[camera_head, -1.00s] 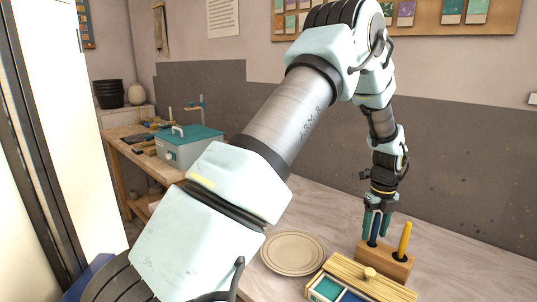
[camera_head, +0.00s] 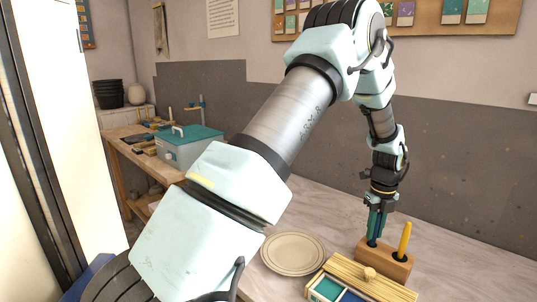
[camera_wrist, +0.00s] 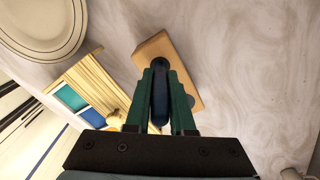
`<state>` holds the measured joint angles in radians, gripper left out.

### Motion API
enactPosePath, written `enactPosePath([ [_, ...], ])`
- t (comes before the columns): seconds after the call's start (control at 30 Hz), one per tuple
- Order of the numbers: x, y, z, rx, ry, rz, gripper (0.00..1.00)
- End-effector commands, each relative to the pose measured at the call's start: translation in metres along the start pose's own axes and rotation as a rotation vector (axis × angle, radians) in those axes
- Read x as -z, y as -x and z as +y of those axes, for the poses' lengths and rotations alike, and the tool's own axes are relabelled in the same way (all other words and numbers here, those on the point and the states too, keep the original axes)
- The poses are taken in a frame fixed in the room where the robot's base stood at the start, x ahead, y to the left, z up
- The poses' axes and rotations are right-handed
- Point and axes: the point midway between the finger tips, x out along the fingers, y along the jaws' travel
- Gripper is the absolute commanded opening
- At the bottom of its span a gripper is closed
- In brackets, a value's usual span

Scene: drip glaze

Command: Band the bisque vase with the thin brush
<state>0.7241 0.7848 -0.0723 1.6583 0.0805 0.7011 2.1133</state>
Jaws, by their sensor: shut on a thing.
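My gripper (camera_head: 375,226) is shut on a dark blue brush handle (camera_wrist: 160,85) that stands upright in a wooden holder block (camera_head: 398,268). In the wrist view the green fingers press on both sides of the handle, and the block (camera_wrist: 152,47) lies beneath. The brush's lower end is hidden in the block. A yellow handle (camera_head: 404,240) stands in the same block to the right. I cannot tell the brush thickness from the handles. No bisque vase shows clearly on the near table; a pale vase (camera_head: 137,94) stands far back beside black pots.
A round cream plate (camera_head: 293,254) lies left of the block. A glaze box (camera_head: 328,288) with teal and blue compartments and a slatted wooden lid (camera_head: 372,278) with a knob is in front. A teal-lidded case (camera_head: 190,145) sits on the back bench.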

Motion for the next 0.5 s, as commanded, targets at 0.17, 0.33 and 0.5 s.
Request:
enactPosePath([
  [0.17,0.000,0.003,0.000,0.000,0.000,0.000,0.00],
  [0.33,0.000,0.011,0.000,0.001,0.001,0.000,0.00],
  [0.5,-0.001,0.019,0.000,0.001,0.001,0.000,0.00],
])
